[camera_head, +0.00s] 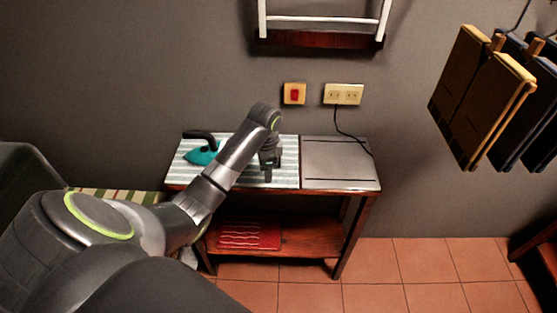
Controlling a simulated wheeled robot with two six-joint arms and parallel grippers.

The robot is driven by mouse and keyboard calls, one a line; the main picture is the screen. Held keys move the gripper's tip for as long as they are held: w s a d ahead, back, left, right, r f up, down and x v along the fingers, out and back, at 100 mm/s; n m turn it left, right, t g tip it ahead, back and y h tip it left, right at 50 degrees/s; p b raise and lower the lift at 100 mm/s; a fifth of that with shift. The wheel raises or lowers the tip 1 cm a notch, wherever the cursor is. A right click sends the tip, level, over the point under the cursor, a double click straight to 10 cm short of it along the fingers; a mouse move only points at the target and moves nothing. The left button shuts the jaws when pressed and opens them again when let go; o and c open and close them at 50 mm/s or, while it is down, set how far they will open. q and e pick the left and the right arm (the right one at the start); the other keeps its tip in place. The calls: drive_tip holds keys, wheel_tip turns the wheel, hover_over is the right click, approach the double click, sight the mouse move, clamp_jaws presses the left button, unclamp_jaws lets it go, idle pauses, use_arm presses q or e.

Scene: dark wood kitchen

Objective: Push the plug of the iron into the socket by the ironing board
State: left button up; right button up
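The teal iron (203,152) with a dark handle rests on the left of the striped ironing board (230,180). The cream socket plate (343,94) is on the wall above the board's right side. A black cord (338,124) runs from the plate's lower left edge down to the right side of the grey panel. I cannot make out a separate plug. My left gripper (268,172) points down over the striped cover, right of the iron and apart from it. Its fingers are too small to tell whether they are open. My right gripper is not in view.
A red switch (294,94) is left of the socket. A red folded cloth (248,236) lies on the lower shelf. Garments or bags (485,95) hang at right. A white rack (322,20) hangs above.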

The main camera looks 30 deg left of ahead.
use_arm(q)
drive_tip(key=w+a+r+m, duration=0.2)
drive_tip(key=w+r, duration=0.6)
drive_tip(key=r, duration=0.4)
drive_tip(key=shift+r+m+g+h, duration=0.15)
drive_tip(key=shift+m+g+h, duration=0.15)
drive_tip(key=shift+m+h, duration=0.1)
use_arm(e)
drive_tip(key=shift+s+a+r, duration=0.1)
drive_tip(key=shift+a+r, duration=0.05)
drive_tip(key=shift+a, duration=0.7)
use_arm(q)
drive_tip(key=shift+w+a, duration=0.1)
wheel_tip(320, 180, down, 8)
drive_tip(key=b, duration=0.8)
wheel_tip(320, 180, down, 4)
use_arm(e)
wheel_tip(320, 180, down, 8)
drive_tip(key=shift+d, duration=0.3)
use_arm(q)
drive_tip(key=shift+f+p, duration=0.55)
drive_tip(key=shift+f, duration=2.2)
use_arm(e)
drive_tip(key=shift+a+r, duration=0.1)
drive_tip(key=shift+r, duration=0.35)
